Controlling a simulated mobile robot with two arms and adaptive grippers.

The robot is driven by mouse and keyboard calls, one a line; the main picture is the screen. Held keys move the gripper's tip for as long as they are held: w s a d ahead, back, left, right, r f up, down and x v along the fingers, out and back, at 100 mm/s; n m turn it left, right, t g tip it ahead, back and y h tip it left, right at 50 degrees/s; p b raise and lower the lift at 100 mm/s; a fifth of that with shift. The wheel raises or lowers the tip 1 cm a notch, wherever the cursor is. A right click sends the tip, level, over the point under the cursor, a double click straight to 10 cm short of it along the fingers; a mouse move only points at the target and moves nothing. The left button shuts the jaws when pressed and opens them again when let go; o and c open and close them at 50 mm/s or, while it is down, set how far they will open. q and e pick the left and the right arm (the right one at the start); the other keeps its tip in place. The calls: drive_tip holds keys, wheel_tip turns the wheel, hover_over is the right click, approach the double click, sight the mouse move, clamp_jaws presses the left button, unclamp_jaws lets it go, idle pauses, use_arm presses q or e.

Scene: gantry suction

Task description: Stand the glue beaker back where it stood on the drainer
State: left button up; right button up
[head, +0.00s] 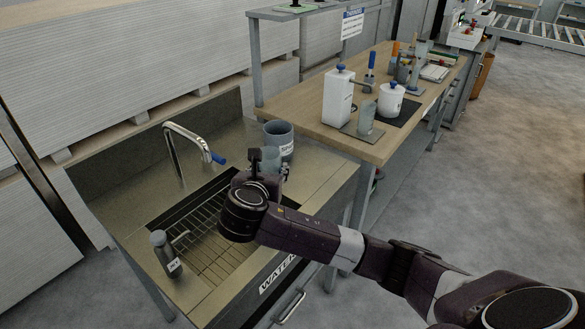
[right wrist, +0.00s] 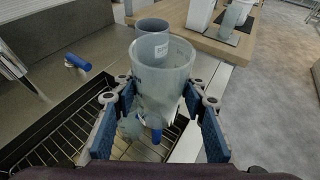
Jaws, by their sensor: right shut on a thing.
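The translucent grey beaker (right wrist: 163,75) is between the two blue-padded fingers of my right gripper (right wrist: 158,110), which is shut on it. The beaker looks upright, with its open mouth facing up. In the head view, the beaker (head: 271,158) is partly hidden by my right gripper (head: 262,165), over the right end of the sink. The wire drainer (head: 200,225) lies across the dark basin, and its bars also show below the gripper in the right wrist view (right wrist: 60,145). I cannot tell whether the beaker's base touches anything. My left gripper is not in view.
A larger grey pot (head: 279,135) with a label stands just behind the beaker. A tap with a blue tip (head: 175,140) arches over the basin. A grey fitting (head: 158,247) stands at the front left. The wooden bench (head: 310,110) holds white containers.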

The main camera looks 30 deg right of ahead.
drive_tip(key=w+d+r+m+g+h+b, duration=0.1)
drive_tip(key=w+d+r, duration=0.2)
drive_tip(key=d+r, duration=0.35)
drive_tip(key=w+d+r+m+h+b, duration=0.1)
drive_tip(key=w+d+r, duration=0.2)
drive_tip(key=d, duration=0.6)
drive_tip(key=shift+w+d+f+p, duration=0.1)
drive_tip(key=shift+f+p, duration=0.1)
drive_tip(key=shift+f, duration=3.2)
drive_tip(key=shift+s+d+f+p, duration=0.1)
drive_tip(key=shift+f+p, duration=0.1)
drive_tip(key=shift+f, duration=3.15)
drive_tip(key=shift+w+d+f+p, duration=0.1)
drive_tip(key=shift+f+p, duration=0.1)
drive_tip(key=shift+f, duration=3.2)
drive_tip(key=o, duration=1.5)
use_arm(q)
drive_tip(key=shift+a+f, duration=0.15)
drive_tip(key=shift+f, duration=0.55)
use_arm(e)
drive_tip(key=shift+a, duration=0.1)
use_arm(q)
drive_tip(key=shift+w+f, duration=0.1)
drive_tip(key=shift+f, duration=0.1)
use_arm(e)
drive_tip(key=v, duration=1.2)
drive_tip(key=shift+r, duration=0.3)
